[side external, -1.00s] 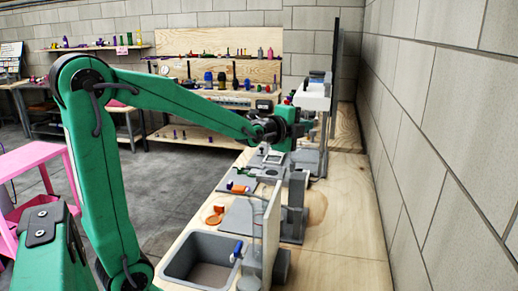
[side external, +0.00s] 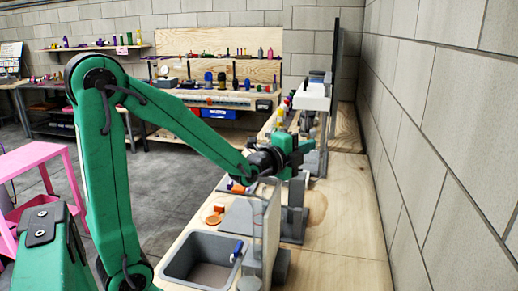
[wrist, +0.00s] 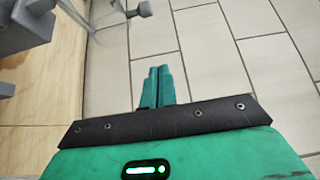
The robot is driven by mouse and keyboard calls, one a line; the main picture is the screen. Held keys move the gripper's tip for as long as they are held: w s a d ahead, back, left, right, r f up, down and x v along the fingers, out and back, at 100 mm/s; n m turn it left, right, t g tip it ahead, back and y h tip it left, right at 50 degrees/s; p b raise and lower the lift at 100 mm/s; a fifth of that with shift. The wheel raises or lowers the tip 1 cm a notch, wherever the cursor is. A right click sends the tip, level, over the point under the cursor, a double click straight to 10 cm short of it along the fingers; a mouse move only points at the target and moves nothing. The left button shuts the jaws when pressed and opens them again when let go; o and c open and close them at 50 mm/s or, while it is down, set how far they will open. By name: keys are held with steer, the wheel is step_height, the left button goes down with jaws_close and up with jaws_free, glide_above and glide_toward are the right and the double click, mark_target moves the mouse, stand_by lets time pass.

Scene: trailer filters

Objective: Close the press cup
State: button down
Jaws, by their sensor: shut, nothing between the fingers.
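My gripper (side external: 307,148) is at the end of the green arm, above the wooden bench, beside a grey upright press-like stand (side external: 293,200). In the wrist view its two green fingers (wrist: 157,74) are together and empty, against pale tiles. I cannot clearly identify the press cup; the arm hides part of the fixtures behind it. Part of a grey fixture (wrist: 22,28) shows at the upper left of the wrist view, apart from the fingers.
A grey bin (side external: 205,242) sits at the bench's near end, with small orange parts (side external: 214,216) behind it. A block wall (side external: 450,130) runs along the right. The bench's right strip (side external: 340,230) is clear.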

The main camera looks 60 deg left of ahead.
steer(key=shift+w, duration=0.15)
steer(key=y, duration=0.1)
glide_above(314, 153)
steer(key=shift+n, duration=0.4)
stand_by(0.7)
steer(key=shift+y, duration=0.3)
